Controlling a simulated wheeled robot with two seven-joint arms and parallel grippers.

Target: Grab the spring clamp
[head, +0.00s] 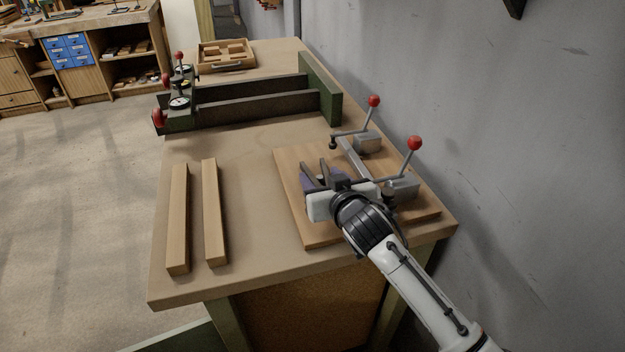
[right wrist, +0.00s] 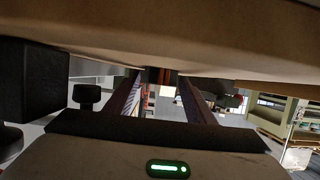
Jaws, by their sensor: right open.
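I cannot make out a spring clamp for certain in either view. My right gripper (head: 315,168) is open above the wooden board (head: 287,183) at the right of the bench, its fingers pointing toward the far end. In the right wrist view its two dark fingers stand apart. Between them shows a small dark and orange-red shape (right wrist: 165,90), and I cannot tell what it is or how far off it lies. The gripper and forearm hide part of the board. My left gripper is not in view.
Two red-knobbed toggle clamps (head: 402,188) (head: 367,142) stand on the board beside my right gripper, near the grey wall. Two wooden strips (head: 178,215) (head: 211,210) lie at the left. Behind are a green press (head: 317,90) and a wooden tray (head: 228,66).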

